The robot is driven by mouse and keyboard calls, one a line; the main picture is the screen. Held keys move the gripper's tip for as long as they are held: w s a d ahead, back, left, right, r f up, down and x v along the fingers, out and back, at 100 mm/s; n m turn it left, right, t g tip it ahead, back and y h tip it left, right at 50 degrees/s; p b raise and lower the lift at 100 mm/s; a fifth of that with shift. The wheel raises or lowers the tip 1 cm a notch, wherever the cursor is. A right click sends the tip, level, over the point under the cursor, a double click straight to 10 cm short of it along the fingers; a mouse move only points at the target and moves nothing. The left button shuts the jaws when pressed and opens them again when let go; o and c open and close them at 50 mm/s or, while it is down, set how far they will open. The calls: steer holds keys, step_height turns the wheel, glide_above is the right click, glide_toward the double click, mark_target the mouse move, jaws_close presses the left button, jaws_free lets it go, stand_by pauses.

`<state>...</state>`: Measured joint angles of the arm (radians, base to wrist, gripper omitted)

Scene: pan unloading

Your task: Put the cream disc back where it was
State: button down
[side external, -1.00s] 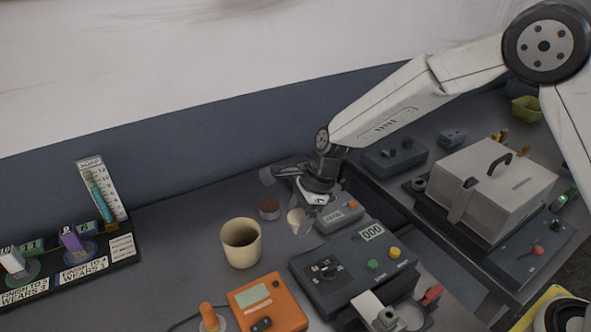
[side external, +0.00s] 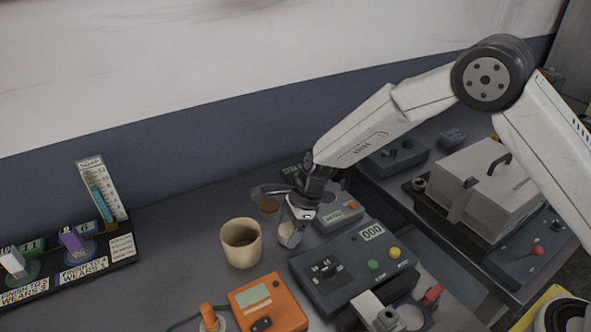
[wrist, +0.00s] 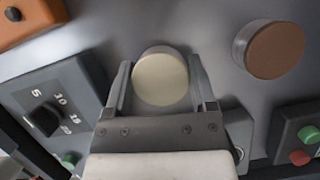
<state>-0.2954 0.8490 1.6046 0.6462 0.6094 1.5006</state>
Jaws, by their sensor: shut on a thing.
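The cream disc (wrist: 161,79) sits between the two fingers of my gripper (wrist: 160,72) in the wrist view. My gripper is shut on it. In the side view the cream disc (side external: 288,236) shows pale and partly hidden at the end of my gripper (side external: 290,230), just right of the beige cup. I cannot tell whether the disc touches the table or hangs a little above it. A brown disc (wrist: 274,49) lies apart to the right in the wrist view.
The beige cup (side external: 241,243) stands close on the left. A dial box (side external: 352,265) and a small grey box with a display (side external: 340,218) stand on the right. An orange meter (side external: 266,303) is in front.

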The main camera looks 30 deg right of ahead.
steer(key=shift+f, duration=0.2)
steer(key=shift+f, duration=0.2)
jaws_free()
steer(key=shift+r, duration=0.1)
steer(key=v, duration=1.2)
steer(key=shift+r, duration=0.1)
stand_by(0.5)
